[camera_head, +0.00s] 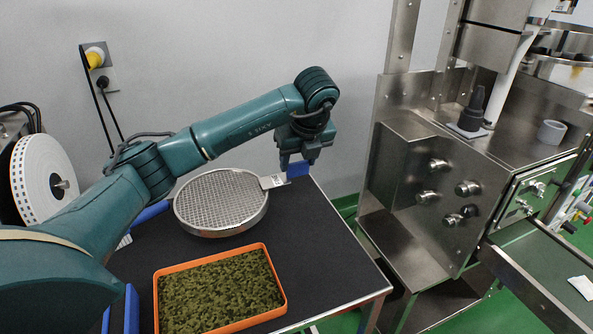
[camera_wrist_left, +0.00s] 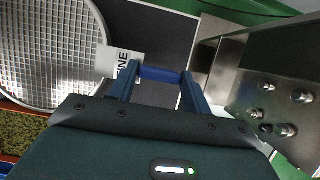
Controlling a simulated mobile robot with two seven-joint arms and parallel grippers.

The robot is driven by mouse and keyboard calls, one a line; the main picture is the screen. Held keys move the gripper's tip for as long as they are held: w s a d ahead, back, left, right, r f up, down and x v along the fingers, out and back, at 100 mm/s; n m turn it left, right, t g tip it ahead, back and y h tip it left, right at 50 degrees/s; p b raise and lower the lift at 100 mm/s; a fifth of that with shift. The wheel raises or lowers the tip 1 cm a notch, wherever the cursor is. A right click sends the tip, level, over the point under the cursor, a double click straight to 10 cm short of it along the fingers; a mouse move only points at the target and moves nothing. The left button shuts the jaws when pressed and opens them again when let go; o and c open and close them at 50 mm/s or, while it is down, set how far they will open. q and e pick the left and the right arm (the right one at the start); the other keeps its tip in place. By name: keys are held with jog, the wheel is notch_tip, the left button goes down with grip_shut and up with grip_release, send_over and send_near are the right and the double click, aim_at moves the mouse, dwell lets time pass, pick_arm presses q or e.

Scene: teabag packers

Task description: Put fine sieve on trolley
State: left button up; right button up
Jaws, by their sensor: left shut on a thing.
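The fine sieve (camera_head: 221,201) is a round metal mesh pan with a handle bearing a white label and a blue end. It is at the back of the black trolley top (camera_head: 325,250), level or nearly so; I cannot tell whether its whole rim touches. My left gripper (camera_head: 298,164) is shut on the blue handle end, right of the pan. In the left wrist view the two fingers (camera_wrist_left: 162,72) clasp the blue handle, the label reads partly "NE", and the mesh (camera_wrist_left: 50,50) fills the upper left. My right gripper is not in view.
An orange tray (camera_head: 283,289) of green tea leaves is at the trolley's front. A steel packing machine (camera_head: 420,190) with knobs stands to the right, across a gap. A white reel (camera_head: 35,190) is at the left. The trolley's right side is bare.

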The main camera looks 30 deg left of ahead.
aim_at(299, 171)
pick_arm(q)
jog(key=shift+f, duration=1.7)
jog(key=shift+f, duration=0.2)
jog(key=o, duration=1.4)
jog(key=shift+r, duration=0.1)
jog(key=p+v, duration=0.1)
jog(key=v, duration=1.1)
jog(key=shift+r, duration=0.1)
